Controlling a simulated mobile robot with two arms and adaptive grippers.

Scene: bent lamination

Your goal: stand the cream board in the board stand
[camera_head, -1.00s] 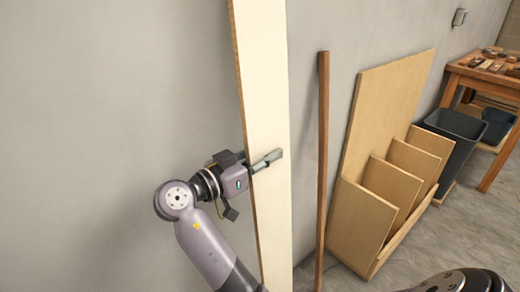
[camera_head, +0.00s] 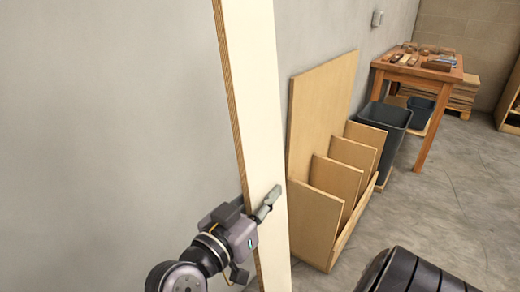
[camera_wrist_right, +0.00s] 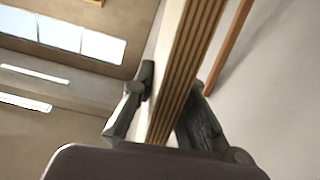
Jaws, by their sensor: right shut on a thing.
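The cream board (camera_head: 255,100) is a tall, narrow panel with a layered ply edge, close to upright and tilted slightly. It runs out of the head view at top and bottom, so its ends are hidden. My right gripper (camera_head: 266,204) is shut on it, low in the picture. In the right wrist view the fingers (camera_wrist_right: 165,105) lie on both sides of the board's striped edge (camera_wrist_right: 187,65). The board stand (camera_head: 313,222) is a plywood rack with a tall back panel and several stepped dividers, standing right of the board. My left gripper is not in view.
A grey wall (camera_head: 110,100) runs behind the board. A dark bin (camera_head: 388,118) and a wooden table (camera_head: 415,72) with small items stand beyond the stand. The floor (camera_head: 455,200) right of the stand is clear. A brown strip (camera_wrist_right: 230,45) shows in the right wrist view.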

